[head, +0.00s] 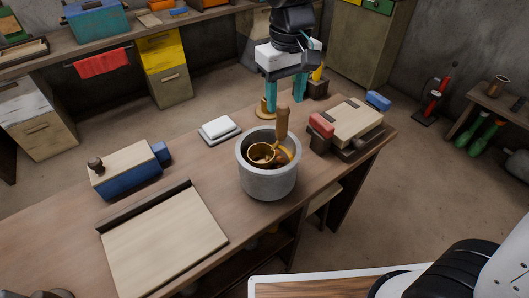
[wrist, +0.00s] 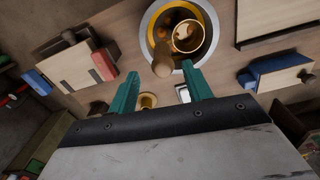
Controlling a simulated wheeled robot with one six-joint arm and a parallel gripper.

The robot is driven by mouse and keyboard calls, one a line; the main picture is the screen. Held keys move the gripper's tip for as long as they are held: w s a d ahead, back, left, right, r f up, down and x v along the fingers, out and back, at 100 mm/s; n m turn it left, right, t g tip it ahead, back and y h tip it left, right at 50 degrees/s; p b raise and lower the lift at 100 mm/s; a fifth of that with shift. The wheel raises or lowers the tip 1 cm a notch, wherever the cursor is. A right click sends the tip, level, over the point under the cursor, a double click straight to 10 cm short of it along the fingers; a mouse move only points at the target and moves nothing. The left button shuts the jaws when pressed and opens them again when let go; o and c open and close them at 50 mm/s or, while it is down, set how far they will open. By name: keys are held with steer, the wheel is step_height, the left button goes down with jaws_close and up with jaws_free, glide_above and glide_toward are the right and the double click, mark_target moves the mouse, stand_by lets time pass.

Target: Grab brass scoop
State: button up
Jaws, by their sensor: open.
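The brass scoop (head: 262,153) rests in a grey round pot (head: 268,182) on the workbench. Its wooden handle (head: 282,122) sticks up above the rim. My gripper (head: 285,104) is open and empty, its two teal fingers pointing down above the bench near the top of the handle. In the wrist view the scoop's bowl (wrist: 187,37) shows inside the pot (wrist: 151,22). There the handle's end (wrist: 162,66) appears between the fingertips of my gripper (wrist: 160,70). I cannot tell how far the fingers are from the handle in depth.
A small brass piece (head: 264,110) stands behind the pot, and a white block (head: 217,127) lies to the left. A wooden box with a red part (head: 321,125) is close on the right. A blue-and-wood box (head: 125,170) and a pale board (head: 165,238) lie further left.

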mark_target(281, 121)
steer(key=f, duration=0.7)
steer(key=shift+w+a, duration=0.1)
steer(key=shift+a, duration=0.15)
jaws_close()
